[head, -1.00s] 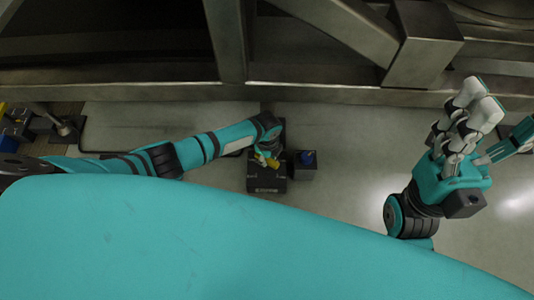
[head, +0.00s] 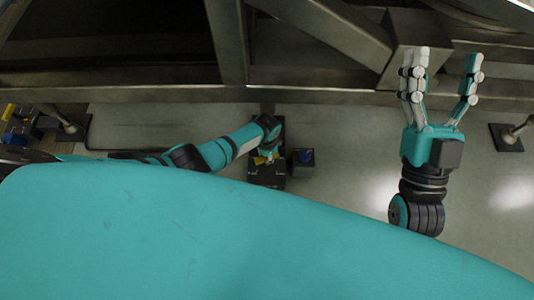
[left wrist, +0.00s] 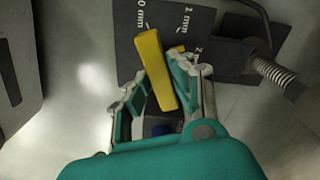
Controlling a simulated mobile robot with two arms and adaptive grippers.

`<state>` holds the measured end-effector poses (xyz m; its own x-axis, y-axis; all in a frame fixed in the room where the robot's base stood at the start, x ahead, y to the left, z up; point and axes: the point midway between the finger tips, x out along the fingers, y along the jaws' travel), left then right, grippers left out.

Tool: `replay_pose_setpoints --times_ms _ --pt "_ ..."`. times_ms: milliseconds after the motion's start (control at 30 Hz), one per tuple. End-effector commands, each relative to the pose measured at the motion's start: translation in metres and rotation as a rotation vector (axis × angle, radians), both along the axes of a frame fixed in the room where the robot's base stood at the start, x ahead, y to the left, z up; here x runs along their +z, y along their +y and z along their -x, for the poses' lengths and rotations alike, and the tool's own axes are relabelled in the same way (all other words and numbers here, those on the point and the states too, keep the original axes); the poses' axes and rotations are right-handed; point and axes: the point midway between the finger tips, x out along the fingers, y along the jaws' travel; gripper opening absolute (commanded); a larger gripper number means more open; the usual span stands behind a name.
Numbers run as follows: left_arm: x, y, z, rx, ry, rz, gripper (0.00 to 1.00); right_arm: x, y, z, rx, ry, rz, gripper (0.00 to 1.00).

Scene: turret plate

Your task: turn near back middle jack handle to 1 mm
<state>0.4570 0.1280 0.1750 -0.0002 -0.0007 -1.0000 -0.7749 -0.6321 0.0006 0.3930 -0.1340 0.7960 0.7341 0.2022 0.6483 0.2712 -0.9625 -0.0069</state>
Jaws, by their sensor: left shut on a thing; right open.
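The yellow jack handle (left wrist: 155,70) is a flat bar in the left wrist view, between the fingers of my left gripper (left wrist: 164,82). The gripper is shut on it. The handle's far end lies just below the "0 mm" mark on the dark scale plate (left wrist: 125,50); "1 mm" and part of a "2" mark are to its right. A small yellow piece shows behind the handle. In the head view, my left gripper (head: 267,152) is over the dark jack base (head: 266,179), hiding most of the handle. My right gripper (head: 440,80) is open and empty, fingers spread, far to the right.
A dark box with a blue top (head: 304,157) stands right of the jack base. A metal beam (head: 330,96) runs along the back. Another jack foot (head: 508,138) is at far right. Bare grey floor (head: 345,165) lies between the box and my right arm.

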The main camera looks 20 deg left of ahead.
Motion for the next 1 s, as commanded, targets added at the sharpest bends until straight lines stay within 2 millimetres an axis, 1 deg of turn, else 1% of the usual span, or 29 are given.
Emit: replay_pose_setpoints --times_ms 200,500,733,1000 --pt "0.001 0.001 0.002 0.207 0.006 -0.002 0.00 -0.019 0.001 -0.016 -0.007 0.143 0.041 0.65" --pt "0.000 0.001 0.002 0.450 0.006 -0.003 0.00 -0.040 0.001 -0.027 -0.015 0.273 0.078 0.65" --pt "0.000 0.000 0.002 0.572 0.007 -0.003 0.00 -0.049 0.001 -0.030 -0.018 0.329 0.094 0.65" --pt "-0.001 0.001 0.002 0.635 0.005 -0.004 0.00 -0.054 0.001 -0.032 -0.020 0.357 0.101 0.65"
